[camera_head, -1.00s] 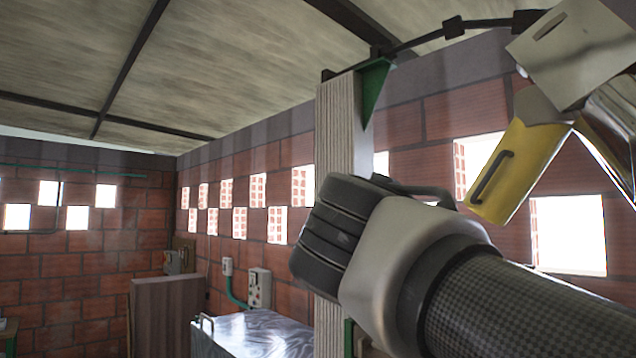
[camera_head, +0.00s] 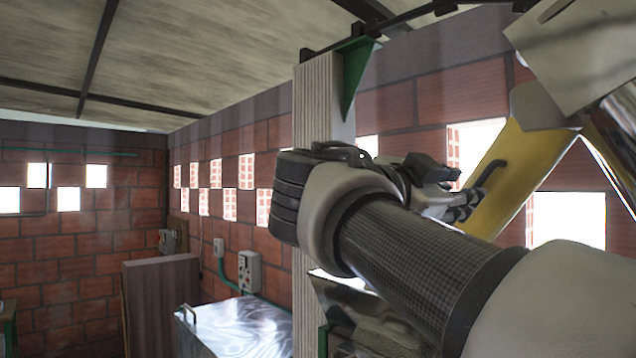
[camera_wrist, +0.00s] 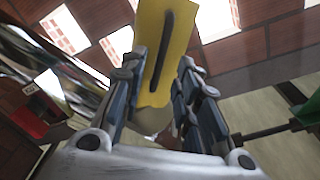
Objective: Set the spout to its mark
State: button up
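The yellow spout (camera_head: 515,180) hangs at the right below a pale metal housing (camera_head: 575,50), slanting down to the left. A dark bar handle (camera_head: 487,174) runs along its face. My gripper (camera_head: 462,190) is in front of the spout's lower end, partly hidden by my arm. In the wrist view the spout (camera_wrist: 180,28) and its handle (camera_wrist: 162,55) lie ahead, between the two fingers of my gripper (camera_wrist: 162,72). The fingers are apart, with a gap on both sides of the handle. I cannot make out a mark in either view.
A ribbed pale post (camera_head: 308,110) with a green bracket (camera_head: 355,70) stands left of the spout. A metal-topped box (camera_head: 235,325) stands lower left. A red box (camera_wrist: 45,108) shows at the left of the wrist view. Brick walls with bright openings lie behind.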

aim_at(506, 173)
jog(key=p+x, duration=0.1)
jog(key=x, duration=0.5)
jog(key=shift+w+d+p, duration=0.15)
jog(key=shift+d+p, duration=0.05)
jog(key=shift+p, duration=0.15)
grip_shut()
dwell(0.4)
